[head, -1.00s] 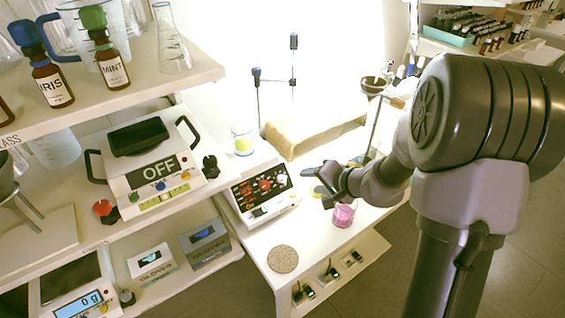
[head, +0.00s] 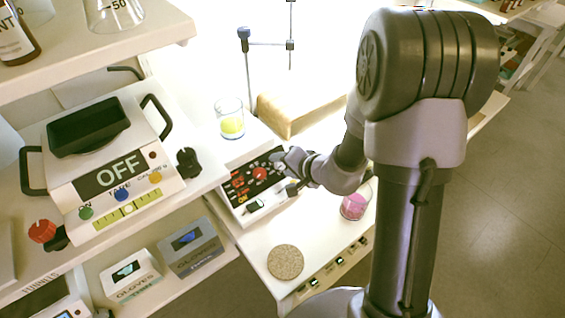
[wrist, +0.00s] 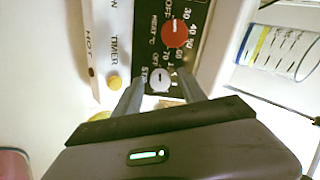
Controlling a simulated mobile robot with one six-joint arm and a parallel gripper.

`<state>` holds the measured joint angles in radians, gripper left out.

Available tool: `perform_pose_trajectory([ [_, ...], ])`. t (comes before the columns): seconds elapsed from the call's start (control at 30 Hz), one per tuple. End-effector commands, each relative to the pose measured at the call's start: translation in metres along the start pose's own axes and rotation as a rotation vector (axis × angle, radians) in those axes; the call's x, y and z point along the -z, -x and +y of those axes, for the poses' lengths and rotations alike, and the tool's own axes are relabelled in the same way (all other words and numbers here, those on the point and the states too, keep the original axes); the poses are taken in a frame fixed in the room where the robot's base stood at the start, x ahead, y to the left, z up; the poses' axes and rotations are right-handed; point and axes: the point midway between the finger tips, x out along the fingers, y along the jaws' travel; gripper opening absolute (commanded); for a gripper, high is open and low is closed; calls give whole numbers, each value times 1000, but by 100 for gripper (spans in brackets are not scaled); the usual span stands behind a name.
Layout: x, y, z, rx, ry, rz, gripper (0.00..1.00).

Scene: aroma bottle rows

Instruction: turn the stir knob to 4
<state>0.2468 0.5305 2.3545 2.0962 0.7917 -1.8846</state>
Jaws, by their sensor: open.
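The stirrer hotplate (head: 245,212) stands on the white bench in the head view, with a black control panel (head: 262,176). In the wrist view, the grey stir knob (wrist: 160,80) sits on the dark panel beside partly hidden lettering. The red heat knob (wrist: 174,33) is beyond it, next to a temperature scale. My gripper (wrist: 159,84) is open, with one finger on each side of the stir knob. I cannot tell whether the fingers touch it. In the head view my gripper (head: 284,162) is over the panel's right end and hides part of it.
A pink-filled jar (head: 354,206) stands to the right, near my arm. A round cork mat (head: 285,262) lies in front. A scale reading OFF (head: 110,170) sits on the left shelf.

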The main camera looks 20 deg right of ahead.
Motion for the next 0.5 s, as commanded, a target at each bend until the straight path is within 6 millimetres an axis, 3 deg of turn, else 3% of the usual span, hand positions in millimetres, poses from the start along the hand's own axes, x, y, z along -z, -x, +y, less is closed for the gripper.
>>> perform_pose_trajectory([
  [0.07,0,0,0,0,0,0,49],
  [0.33,0,0,0,0,0,0,0],
  [0.5,0,0,0,0,-3,0,0],
])
